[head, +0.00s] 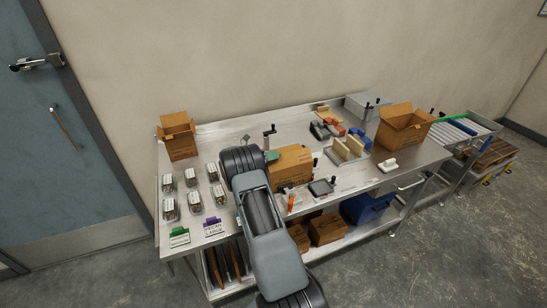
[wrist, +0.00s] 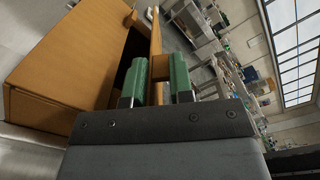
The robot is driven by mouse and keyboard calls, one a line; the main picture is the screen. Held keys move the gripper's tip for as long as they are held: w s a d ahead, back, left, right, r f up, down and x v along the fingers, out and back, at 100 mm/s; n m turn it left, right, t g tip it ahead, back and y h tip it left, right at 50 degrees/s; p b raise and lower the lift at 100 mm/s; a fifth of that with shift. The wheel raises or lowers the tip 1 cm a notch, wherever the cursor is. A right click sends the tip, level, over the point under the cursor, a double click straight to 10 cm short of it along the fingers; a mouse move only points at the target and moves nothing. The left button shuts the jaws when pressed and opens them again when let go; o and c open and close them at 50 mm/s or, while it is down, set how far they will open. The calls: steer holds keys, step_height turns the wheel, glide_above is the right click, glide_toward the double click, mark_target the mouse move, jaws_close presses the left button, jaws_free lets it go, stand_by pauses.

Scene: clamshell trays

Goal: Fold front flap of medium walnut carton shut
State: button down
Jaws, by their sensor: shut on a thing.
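In the wrist view the carton (wrist: 60,65) fills the left side, with a dark opening beside a raised flap (wrist: 156,40). My gripper (wrist: 160,72) has green fingertips, one on each side of that flap, and is shut on it. The flap stands out from the carton at an angle. In the head view my gripper (head: 272,156) is at the carton's left end, and my arm hides part of that side.
Open cartons stand at the back left (head: 178,137) and right (head: 403,128). Several small packs (head: 194,198) lie at the left. A grey device (head: 321,187) sits in front of the carton. Dividers (head: 347,150) and blue and orange items stand to its right.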

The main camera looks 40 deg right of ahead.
steer(key=shift+w+d+f+n, duration=0.15)
steer(key=shift+w+f+n, duration=0.15)
steer(key=shift+n, duration=0.6)
steer(key=c, duration=1.1)
jaws_free()
steer(key=shift+o, duration=0.2)
steer(key=shift+f, duration=0.1)
steer(key=shift+s, duration=0.1)
